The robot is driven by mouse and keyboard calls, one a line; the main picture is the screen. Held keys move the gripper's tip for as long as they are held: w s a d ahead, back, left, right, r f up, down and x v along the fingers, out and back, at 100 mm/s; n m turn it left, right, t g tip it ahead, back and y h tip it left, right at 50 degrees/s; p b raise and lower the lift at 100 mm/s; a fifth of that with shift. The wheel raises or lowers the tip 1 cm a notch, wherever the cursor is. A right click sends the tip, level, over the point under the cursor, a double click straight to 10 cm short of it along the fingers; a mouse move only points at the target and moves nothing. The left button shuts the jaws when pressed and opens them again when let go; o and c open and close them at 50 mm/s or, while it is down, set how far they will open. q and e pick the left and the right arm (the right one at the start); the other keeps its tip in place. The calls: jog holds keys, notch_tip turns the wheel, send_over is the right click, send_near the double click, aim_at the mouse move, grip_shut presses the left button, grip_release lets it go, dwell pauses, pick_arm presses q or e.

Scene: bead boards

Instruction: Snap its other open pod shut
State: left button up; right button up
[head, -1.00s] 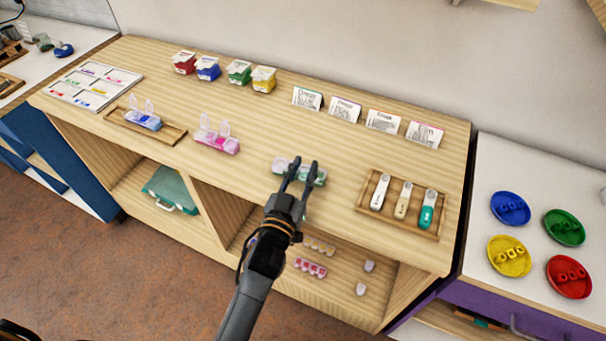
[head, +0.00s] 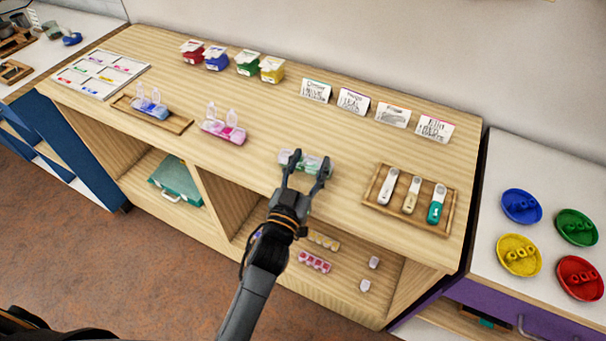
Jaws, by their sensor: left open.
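A small green pod case (head: 307,161) lies on the wooden counter top, right of the middle. My left gripper (head: 308,164) is open, with its fingertips apart at the case, one towards each end. The fingers partly cover the case, and I cannot tell whether they touch it or how each of its lids stands. A pink pod case (head: 223,132) to the left has two clear lids standing up. A blue pod case (head: 152,109) in a wooden tray (head: 178,124) further left also has raised lids. My right gripper is not in view.
A tray (head: 376,201) with several handled tools lies to the right. Cards (head: 353,100) and coloured tubs (head: 247,64) line the back. A sectioned white board (head: 100,75) is far left. Coloured dishes (head: 519,255) stand on the right-hand table. Counter between pink and green cases is clear.

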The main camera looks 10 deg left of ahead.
pick_arm(q)
jog(key=v, duration=1.1)
jog(key=shift+s, duration=0.4)
